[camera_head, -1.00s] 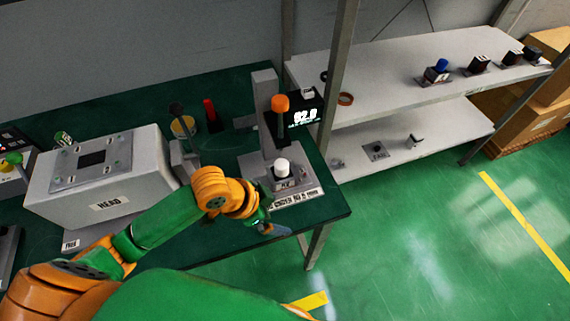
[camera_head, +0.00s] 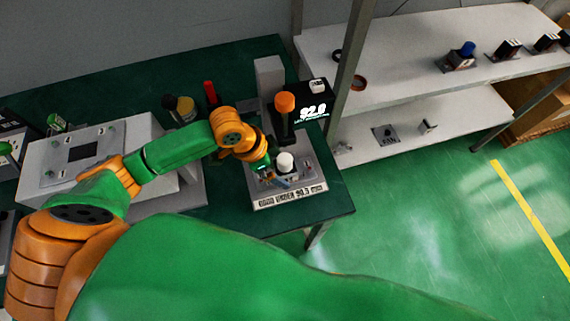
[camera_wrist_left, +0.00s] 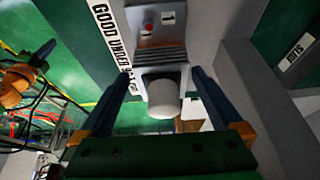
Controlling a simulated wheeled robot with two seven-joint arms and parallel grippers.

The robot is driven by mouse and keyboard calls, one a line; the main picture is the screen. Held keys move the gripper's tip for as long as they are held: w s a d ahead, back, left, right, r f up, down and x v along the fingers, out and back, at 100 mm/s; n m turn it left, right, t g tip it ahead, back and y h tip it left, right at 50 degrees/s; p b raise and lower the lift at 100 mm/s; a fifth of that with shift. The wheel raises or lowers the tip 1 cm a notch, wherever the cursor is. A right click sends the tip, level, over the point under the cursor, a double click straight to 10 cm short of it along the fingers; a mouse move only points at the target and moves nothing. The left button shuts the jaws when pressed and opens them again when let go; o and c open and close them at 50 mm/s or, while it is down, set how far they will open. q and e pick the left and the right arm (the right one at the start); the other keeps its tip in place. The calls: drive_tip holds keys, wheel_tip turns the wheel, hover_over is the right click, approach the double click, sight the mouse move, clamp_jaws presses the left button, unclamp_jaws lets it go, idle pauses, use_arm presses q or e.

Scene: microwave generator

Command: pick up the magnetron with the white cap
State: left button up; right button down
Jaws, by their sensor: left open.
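The magnetron with the white cap (camera_head: 285,162) stands on the grey gauge plate at the right end of the green bench. In the left wrist view its white cap (camera_wrist_left: 164,98) points towards me, and its metal body with a "1" label lies beyond. My left gripper (camera_head: 277,177) is beside it at the gauge. In the wrist view the blue fingers of my left gripper (camera_wrist_left: 164,74) are apart, one on each side of the magnetron, with gaps visible by the cap. My right gripper is not in view.
The gauge base (camera_head: 290,199) carries a "GOOD UNDER" label. An orange-topped post (camera_head: 285,103) and a lit display (camera_head: 313,112) stand just behind the magnetron. A grey box fixture (camera_head: 60,150) is at left. A white shelf (camera_head: 410,65) at right holds other magnetrons, one blue-capped.

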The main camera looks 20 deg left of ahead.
sight(283, 168)
use_arm(q)
drive_tip(key=x, duration=0.2)
drive_tip(key=shift+d+f, duration=0.2)
drive_tip(key=shift+f, duration=0.1)
drive_tip(key=shift+w+f, duration=0.25)
drive_tip(key=shift+w, duration=0.1)
drive_tip(key=shift+s+r, duration=0.1)
clamp_jaws()
